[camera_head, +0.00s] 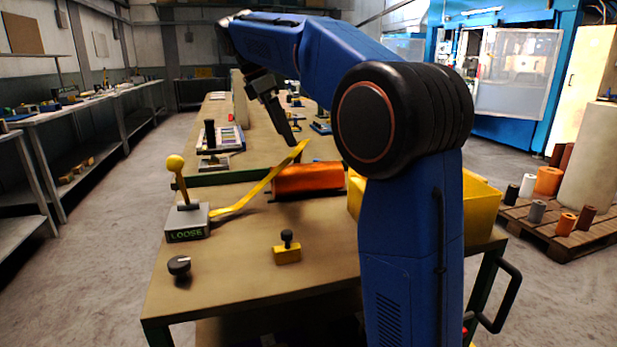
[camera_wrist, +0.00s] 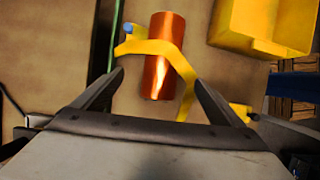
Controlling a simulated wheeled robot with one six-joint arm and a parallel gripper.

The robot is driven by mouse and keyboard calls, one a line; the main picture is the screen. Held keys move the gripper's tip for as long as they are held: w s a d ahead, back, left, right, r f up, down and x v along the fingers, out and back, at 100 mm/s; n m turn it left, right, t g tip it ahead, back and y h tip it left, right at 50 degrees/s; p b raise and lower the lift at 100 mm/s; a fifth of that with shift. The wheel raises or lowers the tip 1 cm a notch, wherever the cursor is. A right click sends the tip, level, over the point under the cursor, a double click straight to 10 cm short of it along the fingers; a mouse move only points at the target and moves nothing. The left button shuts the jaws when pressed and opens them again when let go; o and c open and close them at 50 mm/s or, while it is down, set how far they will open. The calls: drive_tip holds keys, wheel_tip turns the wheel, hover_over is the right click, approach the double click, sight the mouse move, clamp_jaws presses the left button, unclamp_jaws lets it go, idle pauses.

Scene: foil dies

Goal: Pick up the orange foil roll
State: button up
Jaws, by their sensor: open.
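The orange foil roll (camera_head: 312,180) lies on its side on the brown worktable, in a dark holder. In the wrist view the roll (camera_wrist: 163,27) is upright in the picture, between and beyond my fingers. A yellow curved strap (camera_head: 240,203) runs from a small grey lever box (camera_head: 188,222) and rises beside the roll. In the wrist view the strap (camera_wrist: 150,47) crosses in front of the roll. The box reads "LOOSE", and its yellow-knobbed lever stands up. My gripper (camera_head: 288,128) is above the roll, apart from it, open and empty. The open fingers also show in the wrist view (camera_wrist: 160,80).
A yellow bin (camera_head: 482,205) stands right of the roll, partly behind my arm. A small yellow block with a black knob (camera_head: 287,248) and a black knob (camera_head: 179,267) sit on the near tabletop. A pallet (camera_head: 560,225) with several rolls stands at right.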

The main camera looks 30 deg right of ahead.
approach(307, 180)
drive_tip(key=w+d+f, duration=0.1)
drive_tip(key=f, duration=0.1)
drive_tip(key=w+d+f, duration=0.1)
drive_tip(key=f, duration=0.1)
drive_tip(key=w+d+f, duration=0.1)
drive_tip(key=f, duration=0.1)
drive_tip(key=shift+w+d+f, duration=0.1)
drive_tip(key=shift+w+d, duration=0.25)
drive_tip(key=shift+w, duration=0.05)
drive_tip(key=shift+x, duration=2.7)
drive_tip(key=shift+s, duration=0.15)
drive_tip(key=c, duration=1.7)
